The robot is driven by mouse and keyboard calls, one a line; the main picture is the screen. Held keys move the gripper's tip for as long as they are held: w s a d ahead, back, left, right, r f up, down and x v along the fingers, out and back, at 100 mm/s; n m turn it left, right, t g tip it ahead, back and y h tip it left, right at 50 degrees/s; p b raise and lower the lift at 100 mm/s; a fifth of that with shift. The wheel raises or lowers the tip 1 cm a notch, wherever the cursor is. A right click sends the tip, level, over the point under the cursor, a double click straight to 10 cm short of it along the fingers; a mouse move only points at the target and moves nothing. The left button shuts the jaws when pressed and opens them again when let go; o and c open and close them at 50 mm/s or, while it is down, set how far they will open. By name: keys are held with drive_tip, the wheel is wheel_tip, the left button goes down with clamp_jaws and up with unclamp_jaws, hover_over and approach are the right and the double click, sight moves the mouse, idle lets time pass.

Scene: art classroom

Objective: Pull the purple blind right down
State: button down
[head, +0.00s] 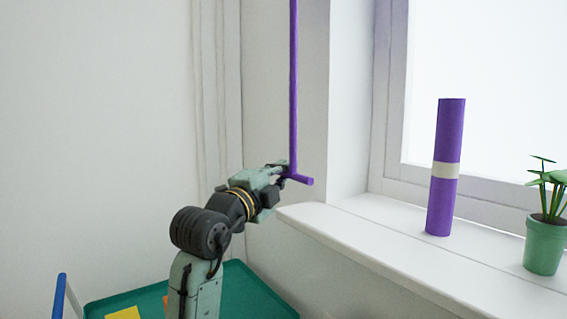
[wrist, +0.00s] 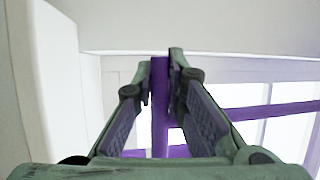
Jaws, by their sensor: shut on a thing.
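A long thin purple rod (head: 294,80) hangs straight down left of the window and ends in a short crossbar (head: 300,179). My gripper (head: 284,173) is shut on the rod's lower end, just by the crossbar. In the wrist view the purple rod (wrist: 160,100) stands between the two fingers of my gripper (wrist: 166,64). A purple horizontal bar (wrist: 278,110) crosses in front of the bright window on the right there; it may be part of the blind. The rod's top is out of the head view, and no blind cloth shows clearly.
A purple roll (head: 445,190) with a cream band stands upright on the white windowsill (head: 370,238). A green potted plant (head: 545,245) stands right of it. Below my arm is a green tray-like surface (head: 245,285) with a yellow piece (head: 124,313). A blue rail (head: 60,295) is at lower left.

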wheel_tip(320, 180, down, 7)
drive_tip(key=b, duration=0.3)
drive_tip(key=shift+r, duration=0.15)
drive_tip(key=c, duration=1.6)
unclamp_jaws()
drive_tip(key=shift+s+a, duration=0.1)
drive_tip(key=v, duration=1.1)
drive_tip(key=shift+s+a, duration=0.15)
drive_tip(key=shift+s, duration=0.15)
drive_tip(key=shift+c, duration=0.3)
